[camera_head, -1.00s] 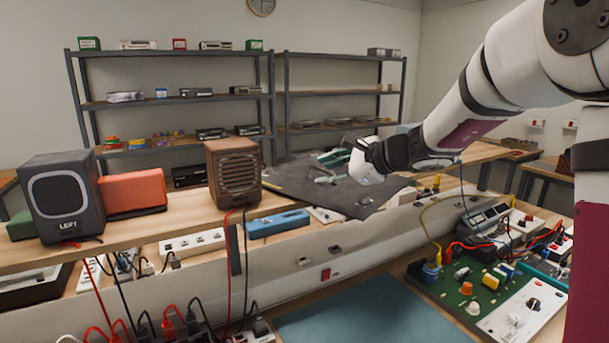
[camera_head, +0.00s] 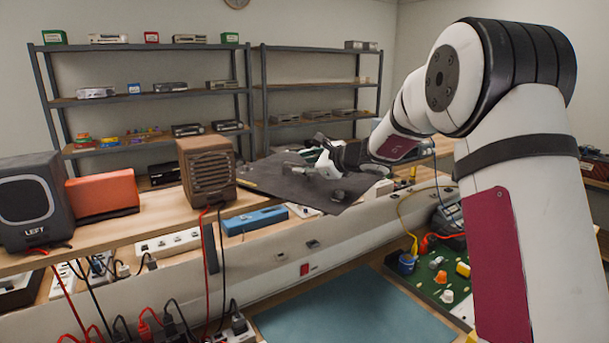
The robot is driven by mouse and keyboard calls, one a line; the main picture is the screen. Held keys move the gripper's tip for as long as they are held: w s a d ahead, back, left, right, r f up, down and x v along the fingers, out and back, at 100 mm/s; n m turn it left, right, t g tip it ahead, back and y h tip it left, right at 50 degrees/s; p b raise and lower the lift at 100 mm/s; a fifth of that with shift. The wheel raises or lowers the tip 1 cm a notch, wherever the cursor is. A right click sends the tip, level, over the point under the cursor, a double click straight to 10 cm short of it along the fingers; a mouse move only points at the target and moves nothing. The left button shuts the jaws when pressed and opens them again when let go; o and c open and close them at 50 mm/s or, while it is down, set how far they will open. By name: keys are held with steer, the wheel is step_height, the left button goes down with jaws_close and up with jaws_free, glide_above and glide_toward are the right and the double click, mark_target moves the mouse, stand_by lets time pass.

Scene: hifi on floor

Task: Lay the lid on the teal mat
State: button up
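A thin dark grey panel (camera_head: 270,177), which looks like the lid, lies nearly flat at the raised shelf, right of the brown speaker. Its near right corner sticks out past the shelf's front edge. My gripper (camera_head: 319,169) is over the panel's right part. Small grey shapes show there, and I cannot tell whether they are fingers or loose parts. Whether my gripper touches or holds the panel is unclear. The teal mat (camera_head: 345,308) lies flat and bare on the lower bench at the bottom centre, in front of and below the panel.
A brown speaker (camera_head: 207,170), an orange box (camera_head: 103,194) and a dark speaker (camera_head: 33,204) stand on the shelf. A blue device (camera_head: 255,220) and white power strip (camera_head: 168,243) sit below. A green board (camera_head: 437,280) with knobs and cables lies right of the mat.

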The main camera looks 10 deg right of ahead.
mark_target(297, 165)
steer(key=shift+f+p+x, duration=0.2)
steer(key=shift+p+x, duration=0.2)
steer(key=shift+x, duration=2)
steer(key=shift+s, duration=0.1)
steer(key=shift+c, duration=0.3)
jaws_close()
steer(key=shift+r, duration=0.1)
